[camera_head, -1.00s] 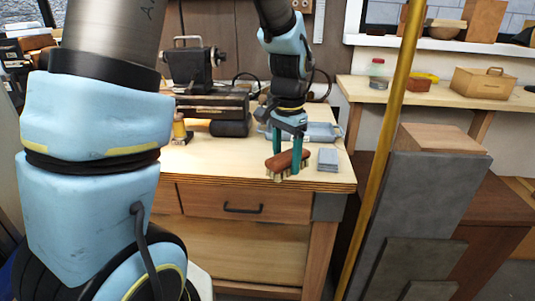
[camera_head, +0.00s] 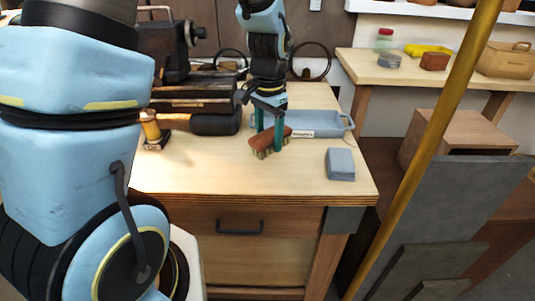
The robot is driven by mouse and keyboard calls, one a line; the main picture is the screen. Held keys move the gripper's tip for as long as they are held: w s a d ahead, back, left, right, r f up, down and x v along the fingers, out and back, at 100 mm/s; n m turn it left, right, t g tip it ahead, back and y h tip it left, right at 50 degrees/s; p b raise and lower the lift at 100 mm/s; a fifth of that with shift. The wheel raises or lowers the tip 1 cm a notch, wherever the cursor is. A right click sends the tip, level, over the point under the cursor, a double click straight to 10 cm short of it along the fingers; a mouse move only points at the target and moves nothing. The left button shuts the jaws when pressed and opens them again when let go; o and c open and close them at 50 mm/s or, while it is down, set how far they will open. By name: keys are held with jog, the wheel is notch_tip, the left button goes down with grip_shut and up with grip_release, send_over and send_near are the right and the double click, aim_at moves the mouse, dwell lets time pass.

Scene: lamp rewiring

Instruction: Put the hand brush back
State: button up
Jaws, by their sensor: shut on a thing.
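The hand brush (camera_head: 268,144) has a reddish-brown back and pale bristles that point down. My gripper (camera_head: 269,136) is shut on it, with one green finger on each side of its back. The brush shows over the middle of the workbench top (camera_head: 215,175), in front of a light blue tray (camera_head: 318,123) with a white label. I cannot tell whether the bristles touch the wood or hang just above it. The brush hides part of the tray's near left side.
A folded grey-blue cloth or pad stack (camera_head: 340,163) lies at the bench's right front. A dark machine (camera_head: 190,95) and a small amber-topped item (camera_head: 151,128) stand at the left. A yellow pole (camera_head: 440,125) rises at the right. The front of the bench top is clear.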

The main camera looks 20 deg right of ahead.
aim_at(269, 168)
jog(key=shift+f+p, duration=0.55)
jog(key=shift+f, duration=2.6)
jog(key=shift+f, duration=0.2)
jog(key=o, duration=1.5)
jog(key=shift+c, duration=0.2)
